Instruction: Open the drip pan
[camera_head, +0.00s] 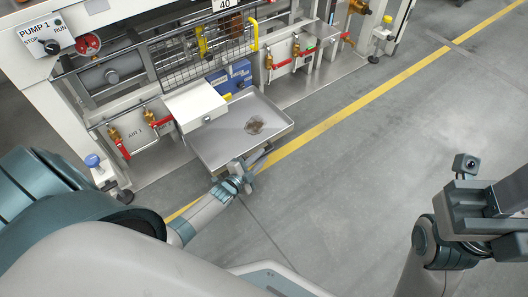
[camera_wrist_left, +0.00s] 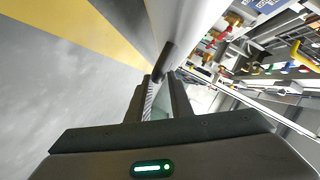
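The drip pan (camera_head: 225,146) is a shallow grey metal tray with a dark stain (camera_head: 254,126) on its floor. It sticks out from the base of the pump frame over the floor. My left gripper (camera_head: 262,157) is at the pan's front edge. In the left wrist view its two fingers (camera_wrist_left: 161,82) are close together on either side of a dark bar handle (camera_wrist_left: 166,57), and they look shut on it. The handle is mostly hidden in the head view. My right gripper (camera_head: 503,195) is at the right edge, far from the pan; its fingertips are not clear.
A white box (camera_head: 195,105) sits over the pan's left rear part. Red-handled valves (camera_head: 121,147) flank the pan, with more valves (camera_head: 296,53) to the right. The grey floor (camera_head: 370,150) with a yellow line (camera_head: 375,95) is clear in front.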

